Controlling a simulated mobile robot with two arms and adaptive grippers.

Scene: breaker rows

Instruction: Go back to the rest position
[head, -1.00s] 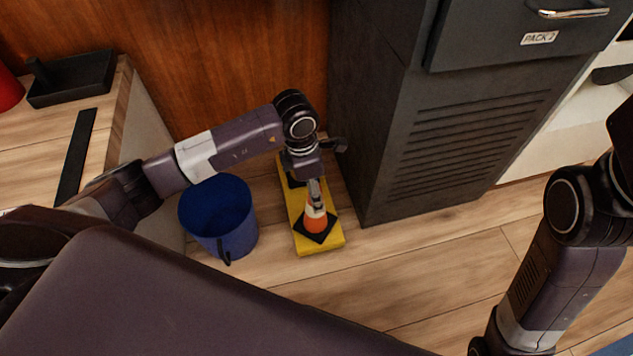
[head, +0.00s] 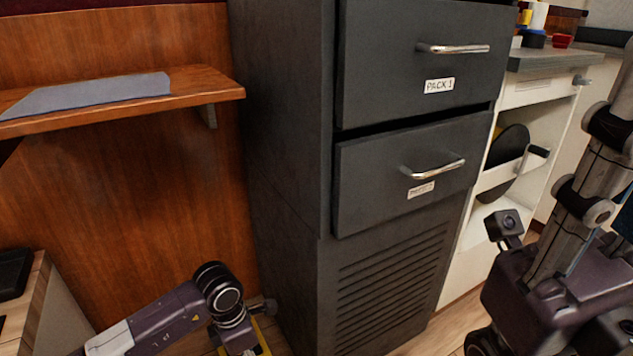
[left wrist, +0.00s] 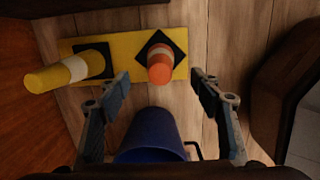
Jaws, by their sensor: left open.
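In the left wrist view my left gripper (left wrist: 161,84) is open and empty, its two fingers spread apart above the floor. An orange cone with a white band (left wrist: 160,68) stands on a black square on a yellow board (left wrist: 128,44), beyond the fingertips and between them in the picture.
A blue bucket (left wrist: 152,135) is close below the left fingers in the wrist view. A dark cabinet (head: 285,150) with two labelled drawers stands close to my left wrist. A wooden shelf (head: 215,83) juts from the wall. A white unit (head: 520,95) stands behind my right arm.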

